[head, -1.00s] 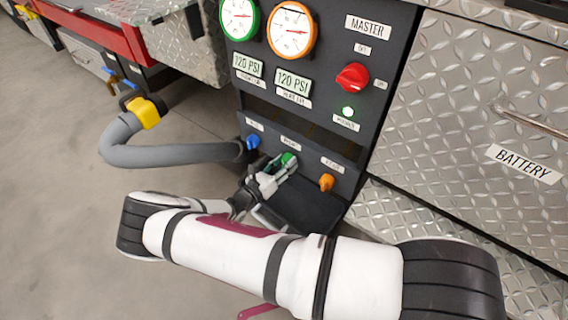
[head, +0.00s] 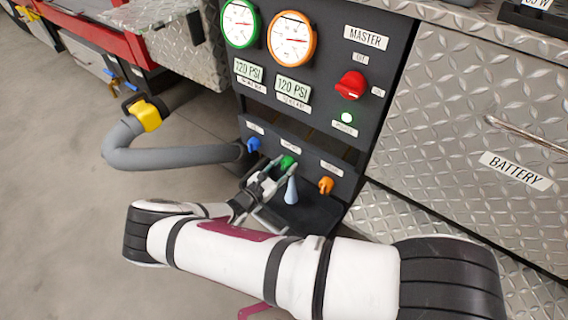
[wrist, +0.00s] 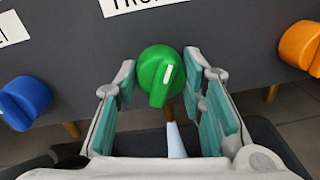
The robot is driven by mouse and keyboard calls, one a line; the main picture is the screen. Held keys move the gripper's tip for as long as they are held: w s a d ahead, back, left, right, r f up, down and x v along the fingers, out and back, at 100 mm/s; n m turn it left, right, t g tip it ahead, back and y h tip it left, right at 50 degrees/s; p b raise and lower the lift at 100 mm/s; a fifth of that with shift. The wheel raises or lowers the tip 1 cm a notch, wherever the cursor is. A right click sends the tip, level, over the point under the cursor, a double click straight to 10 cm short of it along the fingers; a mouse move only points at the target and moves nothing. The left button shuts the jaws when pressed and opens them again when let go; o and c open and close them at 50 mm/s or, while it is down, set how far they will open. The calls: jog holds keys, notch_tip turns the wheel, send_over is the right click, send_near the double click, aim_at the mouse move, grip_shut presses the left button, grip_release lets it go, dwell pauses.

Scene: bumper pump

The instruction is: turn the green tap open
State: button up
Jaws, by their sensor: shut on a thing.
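The green tap (head: 287,162) is the middle one of three on the dark panel. In the wrist view the tap (wrist: 160,76) has a white mark at its upper right and a lobe pointing down. My gripper (head: 272,172) is at the tap, with one finger on each side of it. In the wrist view my gripper (wrist: 160,72) is shut on the tap, its teal pads close to the tap's left and right sides. A pale blue, cone-shaped stream (head: 291,191) shows below the tap, under a brass-coloured spout.
A blue tap (head: 253,145) is to the left and an orange tap (head: 326,185) to the right, both close to my fingers. A grey hose (head: 165,158) joins the panel at the left. A red master knob (head: 351,85) is above.

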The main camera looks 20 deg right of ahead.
jog(key=m+p, duration=0.2)
jog(key=m, duration=0.4)
jog(key=shift+r+p, duration=0.1)
jog(key=shift+p, duration=0.3)
jog(key=m+p, duration=0.1)
jog(key=m, duration=0.2)
jog(key=m+p, duration=0.1)
jog(key=m, duration=0.2)
jog(key=shift+s+t+y, duration=0.1)
jog(key=shift+t+y, duration=0.2)
jog(key=shift+y, duration=0.1)
jog(key=shift+p, duration=0.3)
jog(key=o, duration=1.2)
jog(key=shift+c, duration=0.2)
jog(key=v, duration=1.2)
